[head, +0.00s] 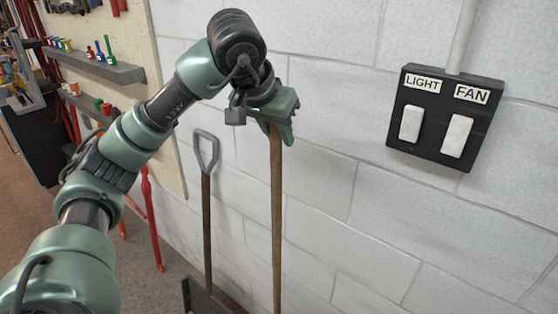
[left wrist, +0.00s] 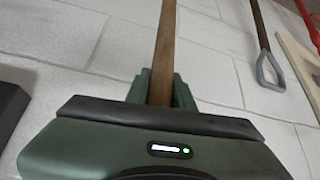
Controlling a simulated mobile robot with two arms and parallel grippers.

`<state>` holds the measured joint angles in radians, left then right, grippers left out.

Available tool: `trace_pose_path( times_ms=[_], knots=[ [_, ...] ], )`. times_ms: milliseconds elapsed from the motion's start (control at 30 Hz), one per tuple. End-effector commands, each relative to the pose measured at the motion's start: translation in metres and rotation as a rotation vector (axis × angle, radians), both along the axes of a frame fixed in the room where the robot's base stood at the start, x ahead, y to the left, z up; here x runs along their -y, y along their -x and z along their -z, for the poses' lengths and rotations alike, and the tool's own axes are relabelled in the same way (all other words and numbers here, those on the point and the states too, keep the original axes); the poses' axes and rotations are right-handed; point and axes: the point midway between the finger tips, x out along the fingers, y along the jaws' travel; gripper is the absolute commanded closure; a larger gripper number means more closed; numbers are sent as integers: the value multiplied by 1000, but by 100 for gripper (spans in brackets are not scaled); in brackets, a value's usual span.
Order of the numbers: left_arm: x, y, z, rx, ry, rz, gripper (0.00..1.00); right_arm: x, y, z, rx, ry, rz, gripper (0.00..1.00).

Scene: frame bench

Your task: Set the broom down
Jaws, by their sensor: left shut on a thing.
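The broom shows as a long wooden handle (head: 277,215), upright close to the white block wall; its lower end is out of view. My left gripper (head: 281,130) is shut around the top part of this handle. The left wrist view shows the handle (left wrist: 164,50) between the two green fingers (left wrist: 161,90). My right gripper is in neither view.
A shovel (head: 207,210) with a grey D-shaped grip stands left of the broom, its lower end by a dark bin or rack (head: 212,298). A LIGHT and FAN switch box (head: 445,118) is on the wall at right. Shelves (head: 95,66) and red tools (head: 150,215) are at left.

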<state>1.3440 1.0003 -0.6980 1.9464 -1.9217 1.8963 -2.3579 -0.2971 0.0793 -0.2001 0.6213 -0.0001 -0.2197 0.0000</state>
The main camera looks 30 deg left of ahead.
Motion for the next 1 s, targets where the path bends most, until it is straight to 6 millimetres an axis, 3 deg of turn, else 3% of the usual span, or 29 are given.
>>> trace_pose_path(
  times_ms=[567,1000],
  knots=[
    [0,0,59,3,0,-1,100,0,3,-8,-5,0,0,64],
    [0,0,66,7,2,-1,100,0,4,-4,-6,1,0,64]
  ],
)
